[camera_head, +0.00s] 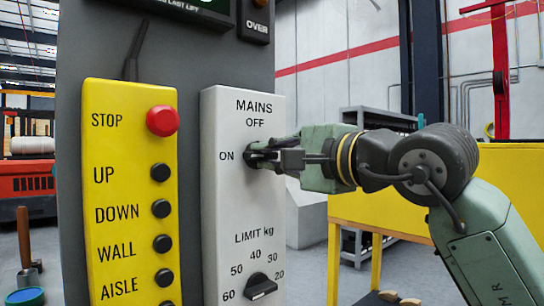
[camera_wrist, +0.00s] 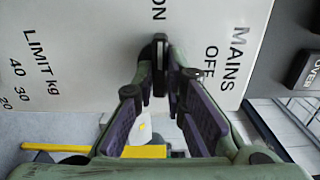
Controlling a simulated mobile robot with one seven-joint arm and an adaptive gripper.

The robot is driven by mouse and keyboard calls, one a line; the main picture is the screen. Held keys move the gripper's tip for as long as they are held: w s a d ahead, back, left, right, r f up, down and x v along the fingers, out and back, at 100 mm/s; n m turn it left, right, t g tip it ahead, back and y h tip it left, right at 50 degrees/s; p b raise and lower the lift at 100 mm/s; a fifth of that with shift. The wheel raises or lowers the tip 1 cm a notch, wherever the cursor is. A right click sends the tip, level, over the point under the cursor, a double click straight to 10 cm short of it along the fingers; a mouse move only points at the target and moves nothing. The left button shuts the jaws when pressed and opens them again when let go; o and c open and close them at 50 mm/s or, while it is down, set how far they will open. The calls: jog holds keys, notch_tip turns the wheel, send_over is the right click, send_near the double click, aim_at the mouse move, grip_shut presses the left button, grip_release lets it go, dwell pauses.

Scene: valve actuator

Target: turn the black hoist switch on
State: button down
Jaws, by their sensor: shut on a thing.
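The black hoist switch (camera_head: 254,149) is on the white MAINS panel (camera_head: 228,110), right beside the ON label and below the OFF label. My gripper (camera_head: 274,157) reaches it from the right and hides much of it in the head view. In the wrist view the switch (camera_wrist: 160,62) stands between the two fingertips of my gripper (camera_wrist: 163,82), which are closed on its sides. There its long side appears to line up with the ON label at the top of the picture. The exact angle of the knob is partly hidden by the fingers.
A black LIMIT kg knob (camera_head: 260,287) sits lower on the same panel. A yellow control box (camera_head: 130,210) with a red STOP button (camera_head: 162,121) and several black buttons is to the left. A yellow table (camera_head: 385,212) stands behind my arm.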

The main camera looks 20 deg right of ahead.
jog(key=c, duration=1.6)
grip_release()
jog(key=shift+c, duration=0.2)
jog(key=v, duration=1.2)
